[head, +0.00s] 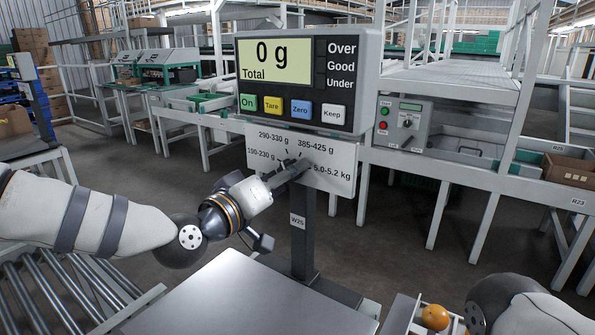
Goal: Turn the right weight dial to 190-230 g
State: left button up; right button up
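A white dial plate (343,160) hangs under the scale display (308,80) on a dark post. Its printed ranges are 190-230 g at left, 290-330 g at upper left, 385-425 g at upper right and 5.0-5.2 kg at right. My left gripper (298,167) reaches in from the left with its fingers at the middle of the plate, over the dial. The fingers hide the dial knob and its pointer, so I cannot tell its setting or whether they grip it. The display reads 0 g, Total. My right arm shows at the lower right; its gripper is not visible.
A bare metal weighing platform (240,300) lies below the plate. An orange tomato (435,317) is at the lower right near my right arm. Rollers (50,290) run at lower left. A grey control box (402,124) with a knob stands behind.

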pick_arm(q)
jog(key=shift+w, duration=0.1)
jog(key=shift+s+a+r, duration=0.1)
jog(key=shift+s+a, duration=0.1)
jog(key=shift+s, duration=0.05)
jog(key=shift+c, duration=0.6)
jog(key=c, duration=1)
jog(key=shift+c, duration=0.2)
pick_arm(e)
jog(key=shift+s, duration=0.1)
pick_arm(q)
jog(key=shift+n, duration=0.6)
pick_arm(e)
jog(key=shift+s+f, duration=0.1)
jog(key=shift+s, duration=0.05)
pick_arm(q)
jog(key=shift+n+b, duration=1.2)
jog(key=shift+n, duration=3.1)
pick_arm(e)
jog(key=shift+s+f+g, duration=0.4)
jog(key=shift+s+f, duration=0.55)
jog(key=shift+f, duration=0.2)
pick_arm(q)
jog(key=shift+r, duration=0.1)
